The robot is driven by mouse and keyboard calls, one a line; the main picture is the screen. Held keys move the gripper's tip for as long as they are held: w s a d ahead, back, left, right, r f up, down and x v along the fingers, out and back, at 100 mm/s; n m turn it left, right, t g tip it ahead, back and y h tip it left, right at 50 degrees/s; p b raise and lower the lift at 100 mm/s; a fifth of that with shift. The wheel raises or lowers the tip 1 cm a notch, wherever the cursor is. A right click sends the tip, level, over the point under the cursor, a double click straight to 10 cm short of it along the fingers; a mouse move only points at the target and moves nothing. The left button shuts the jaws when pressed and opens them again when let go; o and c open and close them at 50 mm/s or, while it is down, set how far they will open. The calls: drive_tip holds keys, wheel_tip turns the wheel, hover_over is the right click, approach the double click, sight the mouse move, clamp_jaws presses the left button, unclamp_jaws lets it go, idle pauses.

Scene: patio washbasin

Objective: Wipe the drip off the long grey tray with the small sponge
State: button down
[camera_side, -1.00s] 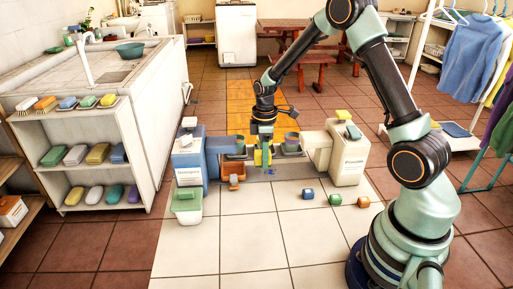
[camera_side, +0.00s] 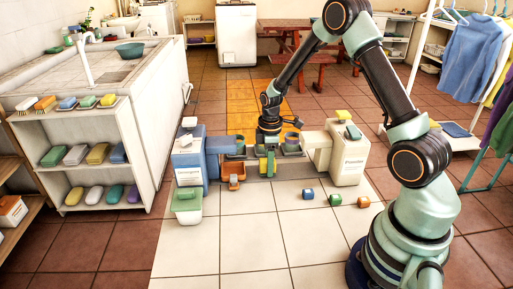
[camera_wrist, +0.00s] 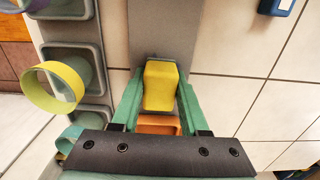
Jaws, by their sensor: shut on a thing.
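The small sponge (camera_wrist: 160,85) is yellow and sits between the two green fingers of my gripper (camera_side: 267,168) in the wrist view. My gripper is shut on it. The long grey tray (camera_wrist: 163,30) shows as a flat grey strip running on beyond the sponge in the wrist view. In the side view, my gripper is low over the tray's middle. Whether the sponge touches the tray cannot be told. I see no drip on the bare part of the tray; the part under the sponge and gripper is hidden.
A grey holder (camera_wrist: 100,60) with round cups, one yellow-rimmed (camera_wrist: 55,88), stands close on the left in the wrist view. An orange object (camera_wrist: 158,123) is near the fingers. Blue (camera_side: 187,160) and white (camera_side: 349,158) containers flank the work. Small blocks (camera_side: 335,200) lie on the tiles.

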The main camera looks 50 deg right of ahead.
drive_tip(key=shift+w+a, duration=0.6)
drive_tip(key=shift+a, duration=0.05)
drive_tip(key=shift+r, duration=4.1)
